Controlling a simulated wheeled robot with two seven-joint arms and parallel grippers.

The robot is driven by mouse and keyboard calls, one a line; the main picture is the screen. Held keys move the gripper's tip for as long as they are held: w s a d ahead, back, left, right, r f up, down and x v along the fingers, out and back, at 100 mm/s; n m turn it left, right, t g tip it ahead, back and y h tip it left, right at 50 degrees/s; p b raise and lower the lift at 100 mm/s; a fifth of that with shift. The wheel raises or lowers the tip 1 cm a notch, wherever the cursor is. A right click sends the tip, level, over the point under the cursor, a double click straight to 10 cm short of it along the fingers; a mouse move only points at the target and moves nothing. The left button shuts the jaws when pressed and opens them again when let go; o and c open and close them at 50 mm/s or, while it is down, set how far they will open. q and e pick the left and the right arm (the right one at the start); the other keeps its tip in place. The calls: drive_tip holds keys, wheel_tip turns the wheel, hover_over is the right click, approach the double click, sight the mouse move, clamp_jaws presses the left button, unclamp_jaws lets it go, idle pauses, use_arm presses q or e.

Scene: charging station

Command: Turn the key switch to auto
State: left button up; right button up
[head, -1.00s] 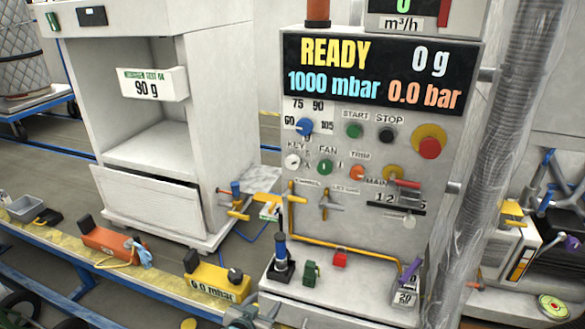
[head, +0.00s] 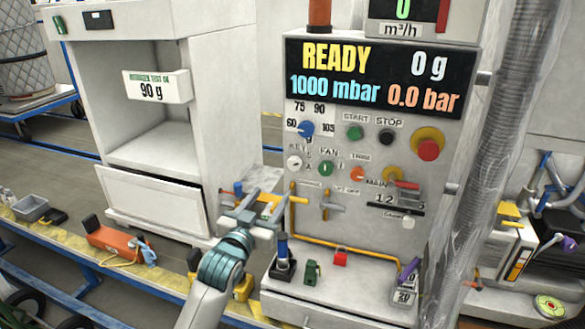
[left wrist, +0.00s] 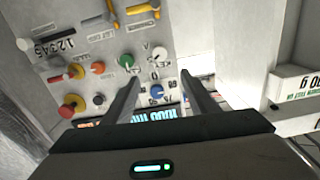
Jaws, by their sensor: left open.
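The key switch (head: 295,162) is a small white round knob on the left of the grey control panel (head: 380,235), under a KEY label and left of the green fan knob (head: 325,168). In the left wrist view, the key switch (left wrist: 159,54) shows upside down, beyond the fingertips. My left gripper (head: 264,206) is open and empty, in front of the panel's lower left, below and left of the key switch. In the left wrist view its two fingers (left wrist: 161,78) are spread apart. The switch's exact pointer position is too small to read. My right gripper is not in view.
A blue selector knob (head: 305,129) sits just above the key switch. Valve handles, including a yellow one (head: 270,200), stick out near my left gripper. A white cabinet (head: 160,195) stands left of the panel. A ribbed clear hose (head: 490,150) runs along the right.

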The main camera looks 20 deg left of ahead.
sight(293, 164)
use_arm(q)
drive_tip(key=w+p, duration=0.1)
drive_tip(key=w, duration=0.4)
drive_tip(key=w+p, duration=0.1)
drive_tip(key=w, duration=0.4)
drive_tip(key=w+p, duration=0.2)
drive_tip(key=w, duration=0.3)
drive_tip(key=shift+w+d, duration=0.25)
drive_tip(key=shift+w, duration=0.1)
drive_tip(key=shift+w+f, duration=0.1)
drive_tip(key=shift+w, duration=0.85)
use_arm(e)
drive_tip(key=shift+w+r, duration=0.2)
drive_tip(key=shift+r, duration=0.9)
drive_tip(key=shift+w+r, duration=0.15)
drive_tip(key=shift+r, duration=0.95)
use_arm(q)
drive_tip(key=c, duration=1)
